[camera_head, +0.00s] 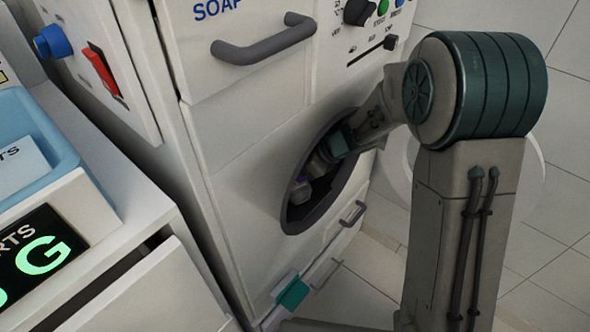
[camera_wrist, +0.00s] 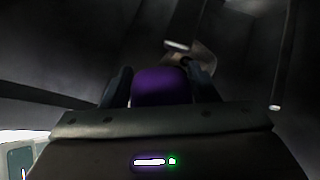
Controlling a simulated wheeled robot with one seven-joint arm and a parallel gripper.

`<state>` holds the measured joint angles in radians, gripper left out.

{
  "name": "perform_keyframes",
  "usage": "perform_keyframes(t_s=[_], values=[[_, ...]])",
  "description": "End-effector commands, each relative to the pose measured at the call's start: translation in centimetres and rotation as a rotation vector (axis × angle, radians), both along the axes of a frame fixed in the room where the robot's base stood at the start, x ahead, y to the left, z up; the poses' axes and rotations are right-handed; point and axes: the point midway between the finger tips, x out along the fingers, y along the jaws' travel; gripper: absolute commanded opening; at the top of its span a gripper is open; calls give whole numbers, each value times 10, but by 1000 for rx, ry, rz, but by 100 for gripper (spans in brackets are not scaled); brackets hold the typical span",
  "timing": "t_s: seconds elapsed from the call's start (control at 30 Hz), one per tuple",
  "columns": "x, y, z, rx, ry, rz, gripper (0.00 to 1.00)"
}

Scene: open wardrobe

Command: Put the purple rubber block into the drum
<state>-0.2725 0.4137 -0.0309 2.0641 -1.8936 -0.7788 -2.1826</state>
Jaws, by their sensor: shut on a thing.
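The purple rubber block (camera_wrist: 160,88) is between the two fingers of my gripper (camera_wrist: 160,82) in the wrist view. My gripper is shut on it. In the head view my gripper (camera_head: 314,170) reaches through the round opening of the drum (camera_head: 296,218) in the white machine. A small purple patch of the block (camera_head: 302,190) shows there at the fingers. The wrist view shows the dark inside of the drum (camera_wrist: 60,60) around the block. The block appears held clear of the drum wall, but the dark makes the gap hard to judge.
A soap drawer with a grey handle (camera_head: 264,48) is above the opening. A lower handle (camera_head: 352,213) and a teal part (camera_head: 293,293) are below it. A round white door (camera_head: 535,180) stands open at the right, behind my arm. A blue tray (camera_head: 40,130) is at the left.

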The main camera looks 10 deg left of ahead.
Motion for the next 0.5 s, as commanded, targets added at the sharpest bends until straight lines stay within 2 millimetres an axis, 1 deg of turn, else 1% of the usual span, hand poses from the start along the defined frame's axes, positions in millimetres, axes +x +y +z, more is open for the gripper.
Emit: perform_keyframes(t_s=[0.03, 0.27, 0.5], values=[[1, -3, -7, -2, 1, -5, 24], [0, -3, -5, -1, 2, -4, 24], [0, -4, -13, -1, 2, -4, 24]])
